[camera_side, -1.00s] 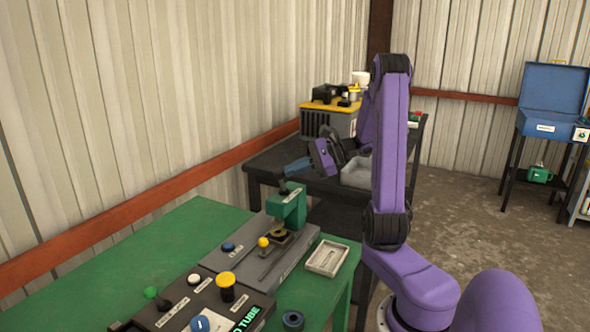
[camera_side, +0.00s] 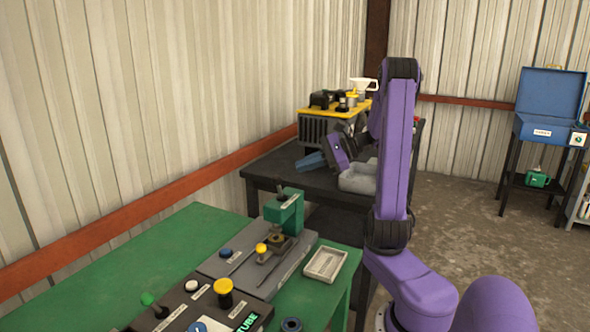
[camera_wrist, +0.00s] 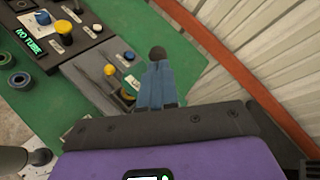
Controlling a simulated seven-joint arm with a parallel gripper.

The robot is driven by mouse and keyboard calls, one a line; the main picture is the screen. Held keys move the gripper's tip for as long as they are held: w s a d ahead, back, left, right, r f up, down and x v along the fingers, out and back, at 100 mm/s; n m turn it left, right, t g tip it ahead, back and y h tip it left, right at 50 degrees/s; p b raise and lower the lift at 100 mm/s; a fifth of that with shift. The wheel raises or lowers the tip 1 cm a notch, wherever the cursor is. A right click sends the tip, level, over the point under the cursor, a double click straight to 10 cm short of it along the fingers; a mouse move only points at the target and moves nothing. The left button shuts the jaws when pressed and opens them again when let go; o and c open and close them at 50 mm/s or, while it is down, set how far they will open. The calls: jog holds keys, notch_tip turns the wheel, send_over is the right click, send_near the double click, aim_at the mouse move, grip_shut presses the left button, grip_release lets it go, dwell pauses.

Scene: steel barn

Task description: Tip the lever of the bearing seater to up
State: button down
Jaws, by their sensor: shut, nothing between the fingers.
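The bearing seater has a green press frame (camera_side: 287,210) on a grey base (camera_side: 250,265), at the end of the green bench. A small dark piece shows at the top of the frame, but I cannot tell the lever's position from it. In the wrist view a round black knob (camera_wrist: 158,53) shows just past my fingertips; it may be the lever's end, and I cannot tell whether it touches them. My gripper (camera_side: 308,162) has blue fingers, shut and empty, above and beyond the press in the side view. In the wrist view my gripper (camera_wrist: 157,85) hides most of the press.
The base carries a yellow knob (camera_side: 261,248) and a blue button (camera_side: 225,253). A pale tray (camera_side: 325,263) lies beside it. A control panel (camera_side: 205,308) stands nearer the camera. A dark table (camera_side: 285,172) with a yellow-topped machine (camera_side: 325,125) is behind. The wall runs along the left.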

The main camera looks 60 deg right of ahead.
jog(key=v, duration=1)
jog(key=w+a+f+n+g+y, duration=0.1)
jog(key=a+f+n+g, duration=0.3)
jog(key=a+n+g, duration=0.45)
jog(key=w+a+f+n+g+y, duration=0.1)
jog(key=a+f+n+g, duration=0.3)
jog(key=a, duration=0.8)
jog(key=s+a+f+n+h, duration=0.4)
jog(key=s+a+n+h, duration=0.4)
jog(key=n, duration=1.5)
jog(key=s+a, duration=0.4)
jog(key=a, duration=0.2)
jog(key=shift+s+t, duration=0.35)
